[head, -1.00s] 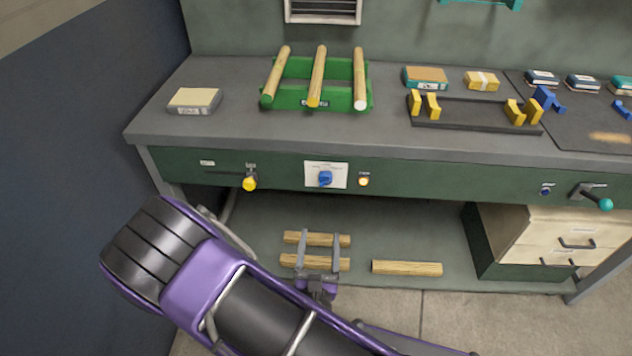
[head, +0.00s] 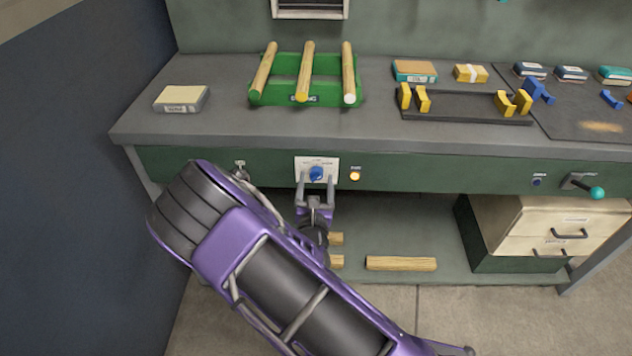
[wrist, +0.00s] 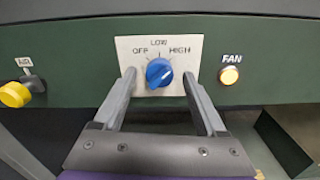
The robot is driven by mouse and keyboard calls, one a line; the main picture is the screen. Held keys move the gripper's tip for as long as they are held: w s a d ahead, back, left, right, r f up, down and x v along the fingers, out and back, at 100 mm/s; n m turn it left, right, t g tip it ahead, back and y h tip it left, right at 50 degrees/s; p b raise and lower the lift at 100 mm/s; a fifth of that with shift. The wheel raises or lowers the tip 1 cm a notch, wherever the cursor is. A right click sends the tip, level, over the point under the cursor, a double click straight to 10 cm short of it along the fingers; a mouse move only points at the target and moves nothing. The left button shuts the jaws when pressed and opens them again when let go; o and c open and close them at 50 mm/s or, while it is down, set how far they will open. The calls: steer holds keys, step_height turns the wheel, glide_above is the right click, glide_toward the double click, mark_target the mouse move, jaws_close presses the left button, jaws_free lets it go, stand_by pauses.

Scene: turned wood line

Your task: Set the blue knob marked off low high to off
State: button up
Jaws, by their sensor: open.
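The blue knob (head: 316,173) sits on a white plate (wrist: 200,48) on the bench's green front panel. In the wrist view the knob (wrist: 159,72) is near the middle, under the words OFF, LOW and HIGH. A pale line on it appears to lean to the upper right, toward HIGH. My gripper (head: 316,181) is open in front of the plate. In the wrist view its fingers (wrist: 159,76) stand one on each side of the knob, with a gap on both sides. I cannot tell how far the fingertips are from the panel.
A lit FAN button (wrist: 229,75) is right of the plate. A yellow AIR lever handle (wrist: 15,94) is to the left. A teal-ended lever (head: 597,193) is far right. The benchtop (head: 230,128) overhangs above, holding a green rack (head: 325,91). A shelf with wood pieces (head: 400,263) lies below.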

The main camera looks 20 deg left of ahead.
steer(key=shift+w+a, duration=0.1)
steer(key=shift+w, duration=0.2)
jaws_close()
